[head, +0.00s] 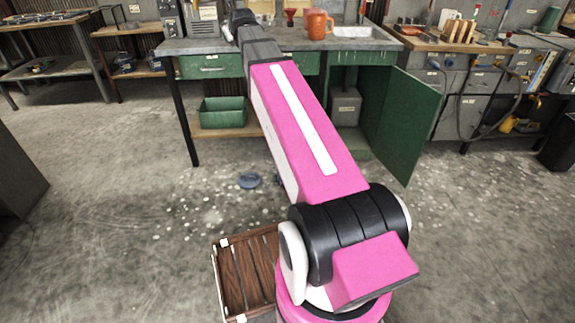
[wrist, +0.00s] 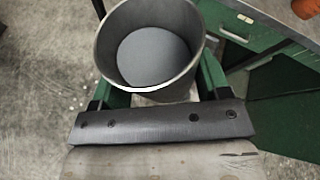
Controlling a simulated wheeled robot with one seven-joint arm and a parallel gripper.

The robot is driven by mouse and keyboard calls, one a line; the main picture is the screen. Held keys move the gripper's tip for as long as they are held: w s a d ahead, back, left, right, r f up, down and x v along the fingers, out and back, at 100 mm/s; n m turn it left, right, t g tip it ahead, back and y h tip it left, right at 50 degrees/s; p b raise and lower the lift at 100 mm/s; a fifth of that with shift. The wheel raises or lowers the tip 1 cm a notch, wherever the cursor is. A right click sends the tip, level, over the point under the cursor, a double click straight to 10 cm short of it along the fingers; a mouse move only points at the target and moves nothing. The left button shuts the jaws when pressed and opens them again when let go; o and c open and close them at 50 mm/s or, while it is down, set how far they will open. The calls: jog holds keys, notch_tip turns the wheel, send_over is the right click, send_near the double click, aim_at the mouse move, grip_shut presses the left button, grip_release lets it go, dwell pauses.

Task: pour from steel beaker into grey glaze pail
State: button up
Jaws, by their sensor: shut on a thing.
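A grey cylindrical vessel, which looks like the steel beaker (wrist: 191,45), fills the upper middle of the wrist view. I look down into its open mouth; a plain grey disc shows inside, and I cannot tell whether it is contents or bare bottom. My gripper (wrist: 160,84) is shut on it, with a green finger on each side. In the head view my arm reaches up to the workbench, and the gripper and beaker cannot be made out beyond its far end. I cannot identify the grey glaze pail in either view.
A green bin (head: 222,112) sits on the lower shelf. A wooden crate (head: 240,275) stands on the floor.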

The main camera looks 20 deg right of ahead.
jog(key=w+d+f, duration=0.2)
jog(key=d+f, duration=0.2)
jog(key=f, duration=0.5)
jog(key=w+d+f, duration=0.2)
jog(key=d+f, duration=0.2)
jog(key=f, duration=0.5)
jog(key=shift+w+f, duration=0.15)
jog(key=shift+w, duration=0.15)
dwell(5.9)
